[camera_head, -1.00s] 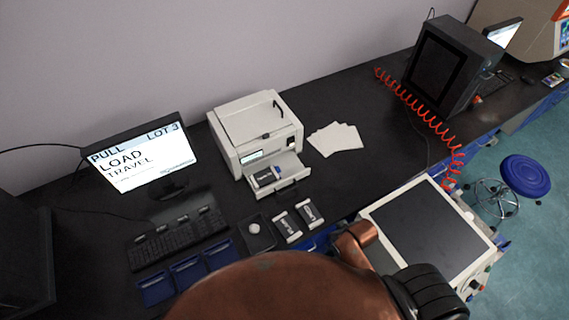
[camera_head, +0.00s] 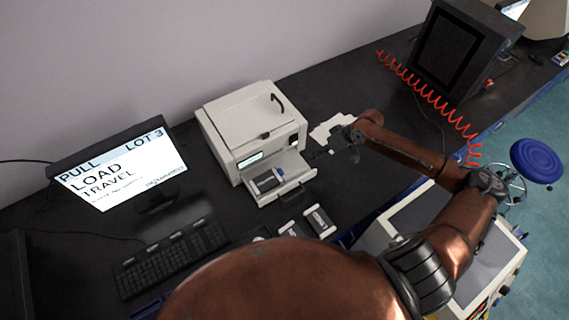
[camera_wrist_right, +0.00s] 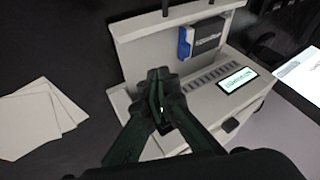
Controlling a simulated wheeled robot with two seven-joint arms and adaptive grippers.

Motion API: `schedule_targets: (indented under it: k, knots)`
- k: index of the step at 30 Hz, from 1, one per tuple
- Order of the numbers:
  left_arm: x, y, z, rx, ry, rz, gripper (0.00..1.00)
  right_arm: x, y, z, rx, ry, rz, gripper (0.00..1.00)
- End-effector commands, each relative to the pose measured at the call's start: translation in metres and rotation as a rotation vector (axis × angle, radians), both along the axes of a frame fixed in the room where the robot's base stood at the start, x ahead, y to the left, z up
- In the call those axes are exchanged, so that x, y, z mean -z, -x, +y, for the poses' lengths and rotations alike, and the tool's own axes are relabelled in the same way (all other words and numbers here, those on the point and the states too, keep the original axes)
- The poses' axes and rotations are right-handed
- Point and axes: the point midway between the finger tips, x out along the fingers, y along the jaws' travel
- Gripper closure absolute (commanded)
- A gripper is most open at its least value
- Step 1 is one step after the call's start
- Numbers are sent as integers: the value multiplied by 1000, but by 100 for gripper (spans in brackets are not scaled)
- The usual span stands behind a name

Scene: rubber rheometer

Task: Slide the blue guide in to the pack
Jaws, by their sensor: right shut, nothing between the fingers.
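The printer-like machine (camera_head: 245,125) has its front tray (camera_head: 293,185) pulled out. A dark pack (camera_head: 264,182) with a label lies in the tray, and it also shows in the right wrist view (camera_wrist_right: 208,36). The small blue guide (camera_head: 281,171) stands beside the pack; in the right wrist view the guide (camera_wrist_right: 185,42) is at the pack's left side. My left gripper is not in view.
White sheets (camera_head: 328,128) lie behind my right gripper. Two more labelled packs (camera_head: 319,221) lie on the bench in front of the tray. A monitor (camera_head: 120,165) and keyboard (camera_head: 172,258) stand left. A red coiled cable (camera_head: 430,100) runs at the right.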

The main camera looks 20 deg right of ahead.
Motion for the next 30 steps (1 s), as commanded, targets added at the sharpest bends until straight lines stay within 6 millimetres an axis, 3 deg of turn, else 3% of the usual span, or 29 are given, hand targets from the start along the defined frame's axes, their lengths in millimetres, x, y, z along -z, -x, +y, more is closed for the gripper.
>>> schedule_targets:
  k: [1,8,14,22,30]
  knots:
    - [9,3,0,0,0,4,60,4,-4,-4,7,-1,0,100]
    - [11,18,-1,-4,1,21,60,9,-12,4,12,-13,1,100]
    - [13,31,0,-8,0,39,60,39,-22,24,11,-14,2,100]
    - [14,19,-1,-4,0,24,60,81,-37,51,13,-12,2,100]
    - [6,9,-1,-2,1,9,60,78,-31,82,13,-10,1,100]
